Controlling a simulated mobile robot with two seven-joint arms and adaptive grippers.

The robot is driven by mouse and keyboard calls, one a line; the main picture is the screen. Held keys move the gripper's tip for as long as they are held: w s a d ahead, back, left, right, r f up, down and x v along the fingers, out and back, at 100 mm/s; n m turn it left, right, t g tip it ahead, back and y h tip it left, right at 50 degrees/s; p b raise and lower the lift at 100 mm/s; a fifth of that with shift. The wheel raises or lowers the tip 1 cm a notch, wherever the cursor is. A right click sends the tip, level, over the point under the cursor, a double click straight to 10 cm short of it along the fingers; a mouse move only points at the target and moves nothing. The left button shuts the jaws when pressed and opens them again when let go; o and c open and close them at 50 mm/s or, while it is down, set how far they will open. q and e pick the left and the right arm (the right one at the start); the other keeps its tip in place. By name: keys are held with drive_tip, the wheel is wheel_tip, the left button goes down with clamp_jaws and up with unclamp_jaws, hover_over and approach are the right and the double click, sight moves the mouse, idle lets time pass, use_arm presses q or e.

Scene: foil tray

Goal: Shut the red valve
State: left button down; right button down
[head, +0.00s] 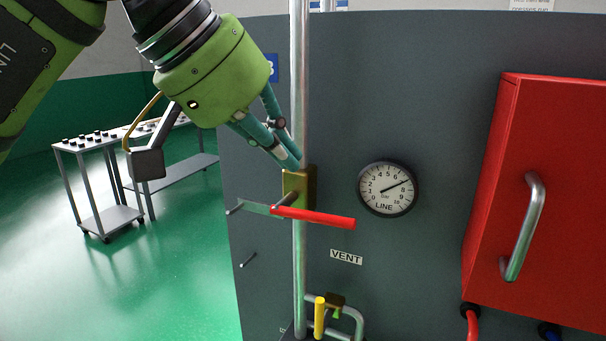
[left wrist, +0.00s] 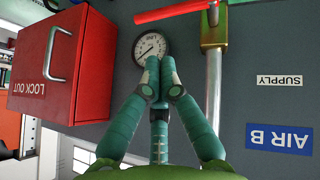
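The red valve has a brass body (head: 298,185) on the upright metal pipe. Its red lever (head: 318,217) lies nearly level, across the pipe's line, reaching to the right. In the left wrist view, which is upside down, the lever (left wrist: 172,11) and brass body (left wrist: 213,35) show at the top. My left gripper (head: 297,165) comes down from upper left, its teal fingertips overlapping the pipe just above the brass body in the head view. In the wrist view, its fingertips (left wrist: 160,68) are together, apart from the lever, with nothing seen between them. My right gripper is out of view.
A round LINE gauge (head: 388,189) sits right of the valve. A yellow-handled valve (head: 319,317) is below, near the VENT label (head: 346,257). A red box (head: 555,190) with a metal handle sticks out at right. A grey cart (head: 100,185) stands at left on open green floor.

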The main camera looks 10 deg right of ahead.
use_arm(q)
drive_tip(key=shift+v, duration=1.45)
drive_tip(key=shift+w+d, duration=0.1)
